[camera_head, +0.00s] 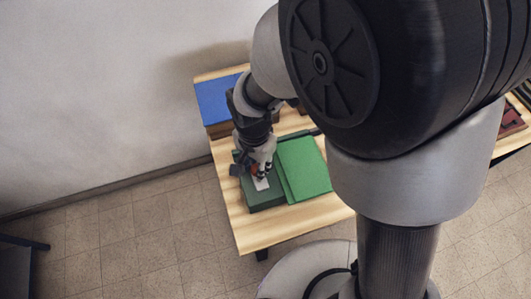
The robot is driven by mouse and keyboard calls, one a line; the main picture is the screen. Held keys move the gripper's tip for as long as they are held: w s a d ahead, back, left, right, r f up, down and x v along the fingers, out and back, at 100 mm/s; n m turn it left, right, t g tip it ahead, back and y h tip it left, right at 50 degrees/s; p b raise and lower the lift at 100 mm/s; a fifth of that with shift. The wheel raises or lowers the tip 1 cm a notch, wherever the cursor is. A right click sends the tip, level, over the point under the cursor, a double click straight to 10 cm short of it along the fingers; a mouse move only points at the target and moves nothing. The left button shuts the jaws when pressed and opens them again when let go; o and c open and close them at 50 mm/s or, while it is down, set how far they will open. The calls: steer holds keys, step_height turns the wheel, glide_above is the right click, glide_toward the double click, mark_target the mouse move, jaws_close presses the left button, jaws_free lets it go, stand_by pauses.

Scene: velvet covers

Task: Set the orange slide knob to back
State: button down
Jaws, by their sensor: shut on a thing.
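A dark green box (267,200) stands on the wooden table, with a pale plate (261,184) on its top. My gripper (261,174) points down over the pale plate. It is shut on the orange slide knob (254,170), of which only a small orange-red patch shows between the fingers. The rest of the knob and most of its track are hidden by my gripper.
A bright green flat panel (304,166) lies just right of the dark green box. A blue-topped box (217,99) stands at the table's far left. Bare wooden table (290,222) shows in front. A dark red item (510,122) lies far right.

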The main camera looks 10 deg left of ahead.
mark_target(255, 168)
steer(key=shift+a, duration=0.15)
steer(key=c, duration=1.2)
jaws_free()
steer(key=shift+s, duration=0.1)
steer(key=shift+c, duration=0.2)
step_height(255, 168, up, 12)
